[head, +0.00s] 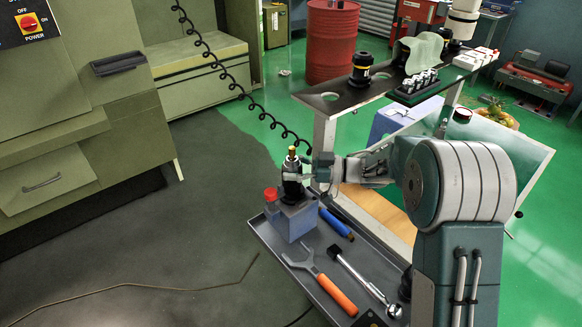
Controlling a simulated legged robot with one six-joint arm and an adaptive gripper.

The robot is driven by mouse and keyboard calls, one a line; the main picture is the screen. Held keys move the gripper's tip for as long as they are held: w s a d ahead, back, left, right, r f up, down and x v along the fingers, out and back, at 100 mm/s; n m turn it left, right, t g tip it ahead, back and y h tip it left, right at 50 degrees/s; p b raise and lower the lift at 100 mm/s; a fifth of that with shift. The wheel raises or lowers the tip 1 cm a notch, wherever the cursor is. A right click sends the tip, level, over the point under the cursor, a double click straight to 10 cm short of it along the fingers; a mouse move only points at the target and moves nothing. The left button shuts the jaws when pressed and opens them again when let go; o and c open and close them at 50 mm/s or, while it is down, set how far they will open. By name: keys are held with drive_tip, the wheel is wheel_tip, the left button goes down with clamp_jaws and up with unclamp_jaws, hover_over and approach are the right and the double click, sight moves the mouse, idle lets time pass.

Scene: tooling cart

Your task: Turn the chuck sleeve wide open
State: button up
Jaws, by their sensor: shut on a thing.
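The dark chuck (291,190) stands upright in a blue-grey holding block (294,221) at the far left end of the cart tray. A brass-coloured tip (292,150) sticks up from its top. My gripper (296,171) reaches in from the right and is shut around the upper part of the chuck, at the sleeve. The fingers hide much of the sleeve, so I cannot tell how far it is turned.
A red-capped item (270,196) stands beside the block. The tray (262,232) holds a blue-handled tool (336,223), an orange-handled spanner (335,292) and a ratchet (358,272). A coiled black cable (236,86) hangs behind. A dark shelf (330,97) with tool holders stands at the back right.

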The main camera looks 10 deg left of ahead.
drive_tip(key=n+g+h, duration=0.1)
drive_tip(key=n+g, duration=0.2)
drive_tip(key=g, duration=0.2)
drive_tip(key=shift+n, duration=0.3)
drive_tip(key=shift+n+g+h, duration=1.4)
drive_tip(key=shift+n+g, duration=0.1)
drive_tip(key=shift+g, duration=0.7)
drive_tip(key=shift+r, duration=0.1)
drive_tip(key=o, duration=1.1)
drive_tip(key=shift+a, duration=0.1)
